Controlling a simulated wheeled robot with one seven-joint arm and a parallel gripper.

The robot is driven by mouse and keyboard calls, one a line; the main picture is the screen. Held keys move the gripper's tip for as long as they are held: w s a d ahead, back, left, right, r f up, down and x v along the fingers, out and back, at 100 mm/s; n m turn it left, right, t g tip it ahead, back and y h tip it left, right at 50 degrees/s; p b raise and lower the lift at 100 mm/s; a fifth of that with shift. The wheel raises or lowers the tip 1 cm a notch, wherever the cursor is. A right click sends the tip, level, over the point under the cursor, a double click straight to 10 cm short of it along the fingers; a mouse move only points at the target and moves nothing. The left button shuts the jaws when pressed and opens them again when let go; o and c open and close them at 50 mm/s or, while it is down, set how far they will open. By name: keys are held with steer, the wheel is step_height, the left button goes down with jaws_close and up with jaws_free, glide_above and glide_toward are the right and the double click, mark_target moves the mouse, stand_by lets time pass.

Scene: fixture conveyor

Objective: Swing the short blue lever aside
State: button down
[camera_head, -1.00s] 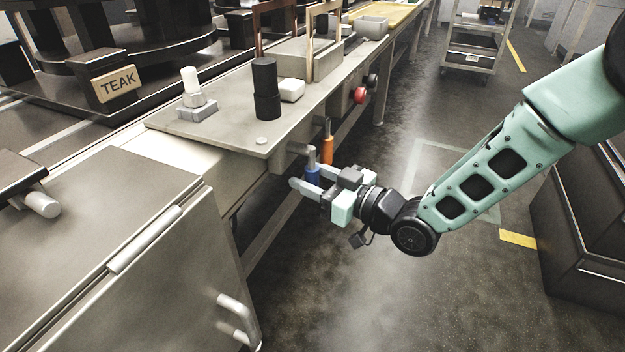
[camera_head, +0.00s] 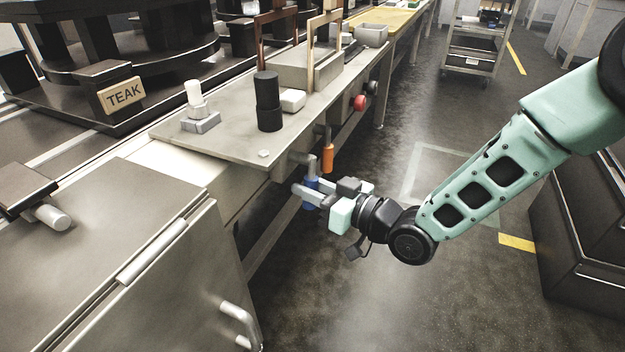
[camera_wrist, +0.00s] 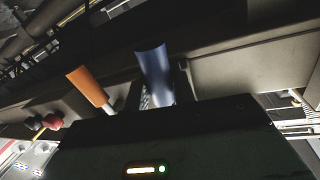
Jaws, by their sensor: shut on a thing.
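The short blue lever (camera_head: 309,190) hangs from a grey pivot under the front edge of the bench top. My gripper (camera_head: 307,189) reaches it from the right, with its fingers shut around the blue grip. In the wrist view the blue lever (camera_wrist: 154,72) stands in the middle, tilted slightly, and its lower end is hidden behind the dark body of my gripper.
An orange lever (camera_head: 328,158) hangs just beyond the blue one, also seen in the wrist view (camera_wrist: 88,86). A red knob (camera_head: 360,102) and a black knob lie farther along. A cabinet (camera_head: 150,270) stands at near left.

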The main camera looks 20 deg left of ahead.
steer(key=s+m+p, duration=0.1)
steer(key=p, duration=0.1)
steer(key=r+m+p, duration=0.1)
steer(key=m, duration=0.1)
steer(key=shift+s+h+p, duration=0.3)
steer(key=shift+s+p, duration=0.05)
steer(key=shift+s+a+r+m+g+h+p, duration=0.15)
steer(key=shift+s+r+m+g+p, duration=0.3)
steer(key=shift+m+p, duration=0.8)
steer(key=shift+s+d+r+m+g+h+p, duration=0.1)
steer(key=shift+s+r+m+g+p, duration=0.35)
steer(key=shift+m+p, duration=0.75)
steer(key=shift+s+a+r+m+g+h+p, duration=0.15)
steer(key=shift+s+r+m+g+p, duration=0.3)
steer(key=shift+m+p, duration=0.8)
steer(key=shift+s+m, duration=0.1)
steer(key=shift+m, duration=0.2)
steer(key=c, duration=1.2)
jaws_free()
steer(key=shift+d+r, duration=0.1)
steer(key=shift+d, duration=0.05)
